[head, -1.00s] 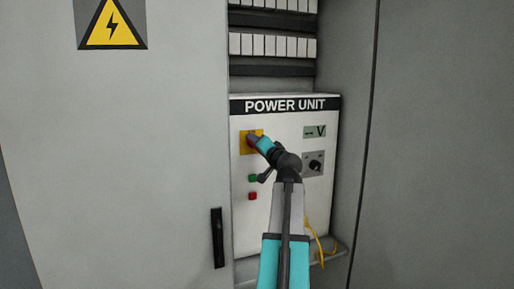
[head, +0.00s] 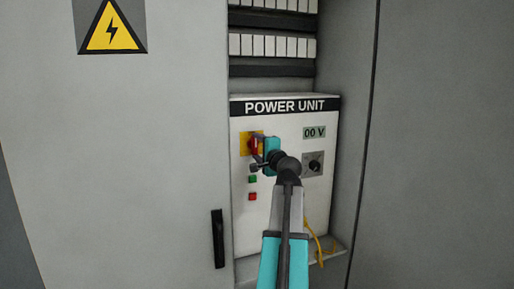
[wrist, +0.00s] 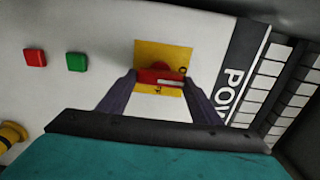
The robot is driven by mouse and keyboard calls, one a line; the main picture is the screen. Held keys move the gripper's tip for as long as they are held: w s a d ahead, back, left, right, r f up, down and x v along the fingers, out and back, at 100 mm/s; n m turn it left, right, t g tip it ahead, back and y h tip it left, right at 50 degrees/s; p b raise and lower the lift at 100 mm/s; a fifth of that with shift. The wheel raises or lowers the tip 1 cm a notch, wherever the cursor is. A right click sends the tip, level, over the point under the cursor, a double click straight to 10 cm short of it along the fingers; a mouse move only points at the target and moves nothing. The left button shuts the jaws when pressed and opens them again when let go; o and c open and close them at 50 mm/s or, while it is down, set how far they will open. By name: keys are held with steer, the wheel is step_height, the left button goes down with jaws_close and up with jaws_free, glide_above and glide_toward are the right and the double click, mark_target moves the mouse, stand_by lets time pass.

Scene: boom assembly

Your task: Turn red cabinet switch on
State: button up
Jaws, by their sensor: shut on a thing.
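The red cabinet switch (head: 254,146) sits on a yellow plate (head: 244,144) at the upper left of the white power unit panel (head: 290,215). In the head view its handle looks nearly upright. In the wrist view the red handle (wrist: 158,75) lies across the yellow plate (wrist: 150,51), between the two dark fingers. My gripper (wrist: 161,82) is shut on the handle, one finger at each end. In the head view my turquoise gripper body is turned to the right of the switch and its fingertips are partly hidden. The display (head: 314,133) reads "00 V".
A green button (head: 252,179) and a red button (head: 252,196) sit below the switch. A black knob (head: 315,166) is at the right. A yellow cable (head: 317,240) hangs at the lower right. The grey cabinet door (head: 130,170) stands on the left.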

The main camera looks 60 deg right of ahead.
steer(key=shift+r, duration=0.1)
steer(key=o, duration=1.1)
steer(key=shift+c, duration=0.2)
steer(key=shift+s+a, duration=0.1)
steer(key=shift+s+a+b, duration=0.3)
steer(key=shift+s, duration=0.15)
steer(key=b+v, duration=0.3)
steer(key=v, duration=0.9)
steer(key=shift+a+b, duration=0.2)
steer(key=shift+b, duration=0.1)
steer(key=shift+s, duration=0.1)
